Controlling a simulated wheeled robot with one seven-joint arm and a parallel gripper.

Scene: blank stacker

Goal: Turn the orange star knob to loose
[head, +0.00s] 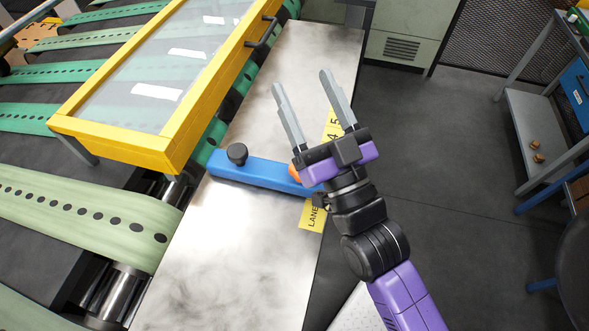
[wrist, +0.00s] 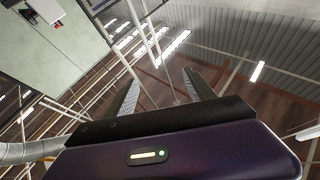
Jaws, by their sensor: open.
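The orange star knob (head: 294,173) shows only as a small orange patch at the right part of the blue bar (head: 262,173). My gripper covers most of it, so its setting cannot be read. A black round knob (head: 237,154) stands at the bar's left end. My gripper (head: 301,92) is open and empty, its two grey fingers pointing up and away in the head view. Its purple and black body lies over the knob's place in the picture. In the wrist view the fingers (wrist: 160,85) are apart with nothing between them, and the camera faces the ceiling.
The bar lies across a metal table (head: 190,265) with a yellow lane label (head: 312,216). A yellow-framed glass guard (head: 150,75) and green perforated belts (head: 90,210) are at left. Open floor (head: 430,160) lies right, with a grey shelf (head: 545,135) beyond.

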